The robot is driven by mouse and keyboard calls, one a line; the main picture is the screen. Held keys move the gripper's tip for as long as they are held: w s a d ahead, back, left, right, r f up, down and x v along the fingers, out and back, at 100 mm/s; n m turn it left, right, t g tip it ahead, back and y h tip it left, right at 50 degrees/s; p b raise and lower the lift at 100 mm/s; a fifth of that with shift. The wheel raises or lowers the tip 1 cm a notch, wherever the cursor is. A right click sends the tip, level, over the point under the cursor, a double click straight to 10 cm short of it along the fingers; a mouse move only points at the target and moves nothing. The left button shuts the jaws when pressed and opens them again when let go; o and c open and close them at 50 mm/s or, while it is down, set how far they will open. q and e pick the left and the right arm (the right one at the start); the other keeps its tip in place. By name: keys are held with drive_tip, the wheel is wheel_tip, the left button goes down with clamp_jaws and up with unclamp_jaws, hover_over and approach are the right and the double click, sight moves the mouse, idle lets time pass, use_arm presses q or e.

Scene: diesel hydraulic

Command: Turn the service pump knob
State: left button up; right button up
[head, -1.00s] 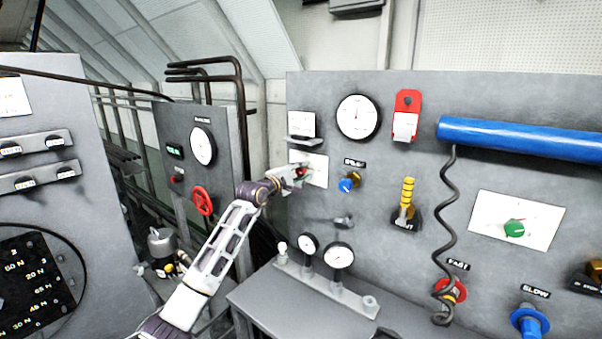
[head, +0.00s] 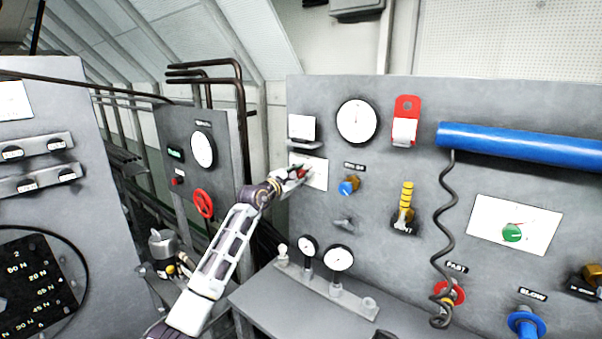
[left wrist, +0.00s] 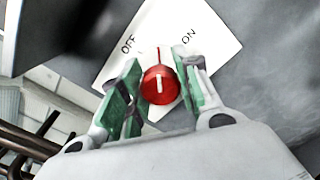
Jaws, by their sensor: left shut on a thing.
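The service pump knob (left wrist: 160,86) is a red round knob with a white pointer line, on a white plate (left wrist: 217,48) marked OFF and ON. In the left wrist view the pointer line lies close to the red mark between the two words. My left gripper (left wrist: 158,92) has its green-padded fingers on both sides of the knob and is shut on it. In the head view the left gripper (head: 294,175) reaches the white plate on the grey panel and covers part of the red knob (head: 302,174). My right gripper is not in view.
A blue knob (head: 348,187) and a yellow-handled lever (head: 405,205) sit to the right on the same panel. Gauges (head: 338,257) stand on a shelf below. A red handwheel (head: 203,203) is on the cabinet at left.

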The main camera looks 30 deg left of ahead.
use_arm(q)
drive_tip(key=n+p, duration=0.4)
drive_tip(key=n, duration=0.2)
drive_tip(key=shift+f+n+p, duration=0.1)
drive_tip(key=shift+n+p, duration=0.4)
drive_tip(key=shift+n, duration=1)
drive_tip(key=o, duration=1.1)
drive_tip(key=shift+a, duration=0.1)
drive_tip(key=shift+c, duration=0.2)
drive_tip(key=shift+s+a, duration=0.1)
drive_tip(key=shift+s, duration=0.85)
drive_tip(key=s, duration=1)
drive_tip(key=shift+a, duration=0.35)
